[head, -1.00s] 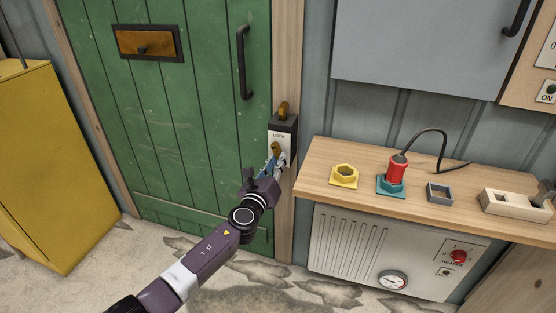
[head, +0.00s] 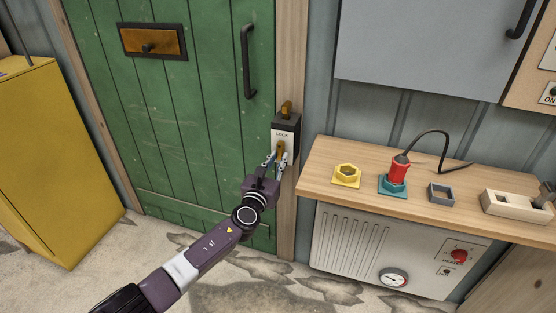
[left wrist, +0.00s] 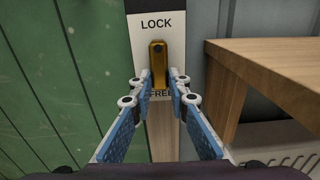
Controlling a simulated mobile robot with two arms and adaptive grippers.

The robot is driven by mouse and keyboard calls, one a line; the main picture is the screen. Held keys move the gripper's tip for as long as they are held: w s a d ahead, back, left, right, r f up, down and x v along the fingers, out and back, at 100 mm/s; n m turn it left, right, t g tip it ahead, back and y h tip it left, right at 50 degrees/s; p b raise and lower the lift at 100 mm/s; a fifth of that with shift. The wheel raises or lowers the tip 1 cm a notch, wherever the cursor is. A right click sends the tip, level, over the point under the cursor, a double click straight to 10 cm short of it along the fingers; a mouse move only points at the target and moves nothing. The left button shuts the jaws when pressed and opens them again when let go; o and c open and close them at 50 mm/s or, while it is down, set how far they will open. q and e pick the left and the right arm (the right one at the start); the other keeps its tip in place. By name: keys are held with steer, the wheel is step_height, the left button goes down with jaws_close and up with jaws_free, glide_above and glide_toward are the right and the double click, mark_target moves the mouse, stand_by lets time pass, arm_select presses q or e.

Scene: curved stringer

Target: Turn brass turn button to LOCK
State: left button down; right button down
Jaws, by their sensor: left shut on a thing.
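The brass turn button (left wrist: 158,62) stands vertical on a white plate (left wrist: 145,40) in the left wrist view. LOCK is printed above it and FREE, partly covered, below it. In the head view the button (head: 281,147) sits on the lock plate at the right edge of the green door. My left gripper (left wrist: 160,80) is shut on the lower part of the button, one blue-padded finger on each side. In the head view my left gripper (head: 276,161) reaches up to the plate from below. My right gripper is not in view.
A wooden shelf (head: 328,160) juts out close right of the plate, holding a yellow hex ring (head: 347,175) and a red plug (head: 398,172) in a teal base. A heater (head: 370,250) is below. The green door (head: 200,110) has a black handle (head: 248,60).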

arm_select(q)
steer(key=shift+f, duration=0.15)
steer(key=c, duration=1.8)
jaws_free()
steer(key=shift+c, duration=0.2)
steer(key=v, duration=1.2)
